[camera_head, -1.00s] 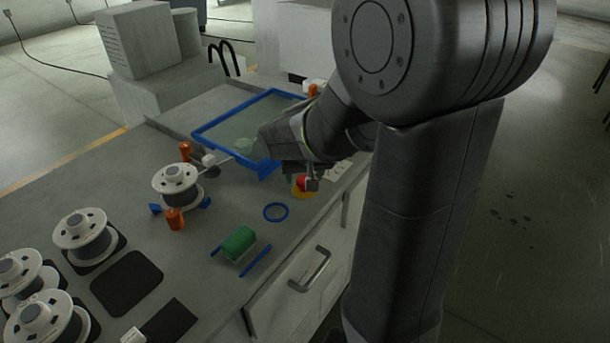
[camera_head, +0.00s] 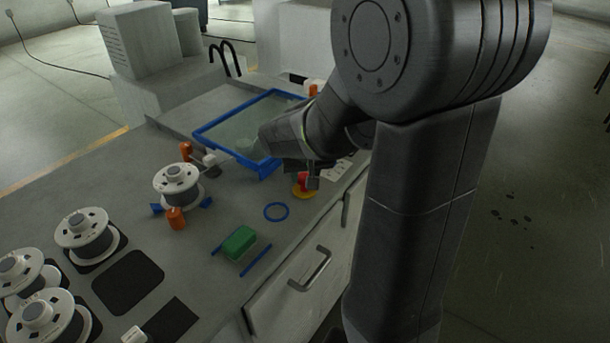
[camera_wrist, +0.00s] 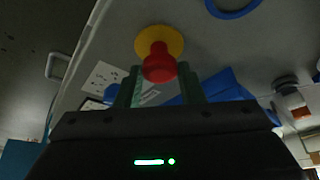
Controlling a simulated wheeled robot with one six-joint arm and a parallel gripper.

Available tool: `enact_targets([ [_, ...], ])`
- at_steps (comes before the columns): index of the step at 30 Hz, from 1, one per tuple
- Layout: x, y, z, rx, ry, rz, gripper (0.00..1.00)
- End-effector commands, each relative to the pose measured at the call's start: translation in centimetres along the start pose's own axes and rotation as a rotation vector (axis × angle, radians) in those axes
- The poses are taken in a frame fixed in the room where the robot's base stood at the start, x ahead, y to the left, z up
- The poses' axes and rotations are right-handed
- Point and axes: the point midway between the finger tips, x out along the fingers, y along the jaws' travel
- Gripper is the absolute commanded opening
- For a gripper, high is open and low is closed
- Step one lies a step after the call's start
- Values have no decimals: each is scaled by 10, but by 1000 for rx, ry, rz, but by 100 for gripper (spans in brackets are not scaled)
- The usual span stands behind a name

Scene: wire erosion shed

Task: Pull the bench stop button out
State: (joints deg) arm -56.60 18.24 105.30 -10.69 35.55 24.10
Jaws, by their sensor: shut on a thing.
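The bench stop button is a red mushroom head (camera_wrist: 159,66) on a yellow base (camera_wrist: 174,40). In the head view the red head (camera_head: 303,178) and yellow base (camera_head: 303,193) sit near the bench's front edge, partly behind my gripper. My gripper (camera_head: 310,180) reaches down over the button. In the wrist view its green fingers (camera_wrist: 160,85) stand on either side of the red head, shut on it. The contact itself is partly hidden.
A blue ring (camera_head: 276,212) and a green block (camera_head: 239,243) lie left of the button. A blue-framed tray (camera_head: 230,120) stands behind. White spools (camera_head: 177,178) fill the left of the bench. A drawer handle (camera_head: 310,270) juts from the front.

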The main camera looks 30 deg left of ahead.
Motion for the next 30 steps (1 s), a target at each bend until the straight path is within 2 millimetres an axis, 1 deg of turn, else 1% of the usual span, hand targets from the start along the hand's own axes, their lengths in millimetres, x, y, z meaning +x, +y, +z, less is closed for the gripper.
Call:
enact_targets([
  [5,-2,0,-3,-1,8,-1,0],
  [6,-3,0,-3,-1,9,-1,38],
  [9,-2,0,-3,-1,8,-1,56],
  [17,-2,0,-2,-1,6,-1,56],
  [20,-6,0,-2,-1,7,-1,56],
  [23,-16,0,-3,0,9,-2,56],
  [26,-32,0,-3,0,11,-3,56],
  [30,-61,0,-3,-1,11,-3,56],
])
